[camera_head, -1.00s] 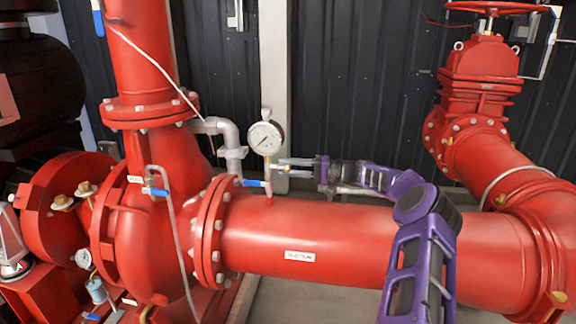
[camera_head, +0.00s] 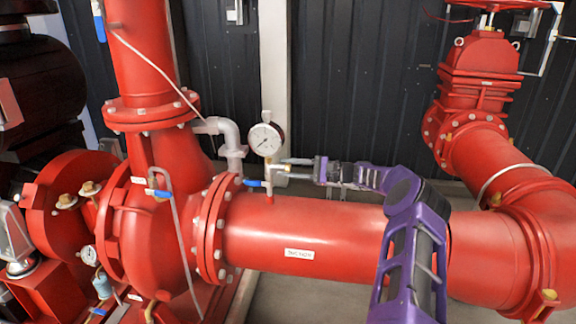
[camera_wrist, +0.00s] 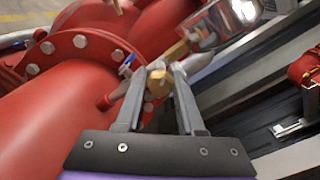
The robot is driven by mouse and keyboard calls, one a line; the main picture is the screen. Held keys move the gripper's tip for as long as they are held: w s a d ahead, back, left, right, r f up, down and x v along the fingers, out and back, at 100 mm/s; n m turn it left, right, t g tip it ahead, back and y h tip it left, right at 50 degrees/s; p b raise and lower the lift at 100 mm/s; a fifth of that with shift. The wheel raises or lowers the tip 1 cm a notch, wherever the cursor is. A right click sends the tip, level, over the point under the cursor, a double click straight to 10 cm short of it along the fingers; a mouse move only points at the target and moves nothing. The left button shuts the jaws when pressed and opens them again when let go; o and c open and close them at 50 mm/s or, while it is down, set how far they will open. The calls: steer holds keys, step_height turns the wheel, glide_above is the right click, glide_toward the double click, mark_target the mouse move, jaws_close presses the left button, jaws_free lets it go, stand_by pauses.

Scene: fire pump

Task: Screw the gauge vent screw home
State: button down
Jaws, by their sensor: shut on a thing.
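The pressure gauge (camera_head: 266,139), round with a white dial, stands upright above the red suction pipe (camera_head: 330,240). Its dial rim and metal body (camera_wrist: 245,10) also show at the top of the wrist view. My gripper (camera_head: 281,168) reaches in from the right, just below the dial, beside the gauge's stem. In the wrist view, my gripper (camera_wrist: 160,72) has both fingers close in on a small brass piece (camera_wrist: 155,84), which seems to be the vent screw. The fingers hide part of it. I cannot tell how deep the screw sits.
A blue-handled valve (camera_head: 254,183) is close to the left of the gauge stem. The bolted flange (camera_head: 213,230) and a grey elbow pipe (camera_head: 232,140) are further left. The dark ribbed wall (camera_head: 350,80) stands behind. The space above the pipe to the right holds my arm.

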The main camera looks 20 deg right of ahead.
steer(key=m+p, duration=0.1)
steer(key=m, duration=0.5)
steer(key=shift+m+p, duration=0.35)
steer(key=shift+m, duration=0.05)
stand_by(0.4)
steer(key=c, duration=0.5)
jaws_free()
steer(key=shift+s+d, duration=0.1)
steer(key=b+v, duration=0.1)
steer(key=v, duration=1.6)
steer(key=shift+s+d, duration=0.1)
steer(key=shift+s, duration=0.05)
